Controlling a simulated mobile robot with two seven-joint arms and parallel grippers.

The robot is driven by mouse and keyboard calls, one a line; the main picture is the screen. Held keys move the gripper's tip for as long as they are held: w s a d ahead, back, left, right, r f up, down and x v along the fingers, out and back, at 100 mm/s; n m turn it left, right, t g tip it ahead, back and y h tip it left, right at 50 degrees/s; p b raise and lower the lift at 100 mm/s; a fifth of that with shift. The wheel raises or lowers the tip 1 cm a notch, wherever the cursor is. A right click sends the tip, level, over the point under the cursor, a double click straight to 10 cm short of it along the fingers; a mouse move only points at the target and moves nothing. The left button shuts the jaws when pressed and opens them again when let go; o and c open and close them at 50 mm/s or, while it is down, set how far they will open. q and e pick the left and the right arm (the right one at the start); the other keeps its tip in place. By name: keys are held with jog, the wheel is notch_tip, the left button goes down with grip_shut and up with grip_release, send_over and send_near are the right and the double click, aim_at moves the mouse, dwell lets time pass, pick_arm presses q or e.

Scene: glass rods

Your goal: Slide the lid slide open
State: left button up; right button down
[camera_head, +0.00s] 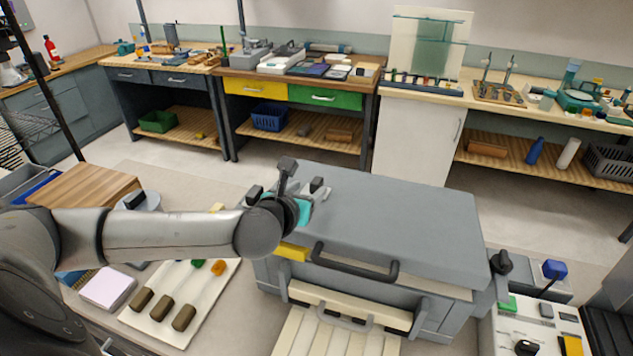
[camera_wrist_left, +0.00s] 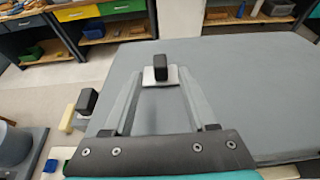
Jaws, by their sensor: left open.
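The lid slide is a small pale plate with an upright black knob (camera_wrist_left: 160,75), on the flat grey lid (camera_wrist_left: 250,85) of a large box. The knob also shows in the head view (camera_head: 317,185), just right of my left gripper. My left gripper (camera_wrist_left: 160,88) is open above the lid. In the left wrist view its two grey fingers point toward the knob, one on each side of the line to it. I cannot tell whether they touch it. The lid (camera_head: 400,215) is closed on its box, with a dark bar handle (camera_head: 352,264) in front. My right gripper is out of view.
A second black knob (camera_wrist_left: 87,101) stands left of the fingers, beside a pale yellow block (camera_wrist_left: 68,118). A tray of rods with brown handles (camera_head: 160,320) lies at the front left. A panel (camera_head: 530,335) stands at the right. The lid top right of the gripper is clear.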

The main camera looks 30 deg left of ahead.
aim_at(314, 185)
pick_arm(q)
jog(key=shift+x, duration=3.45)
grip_shut()
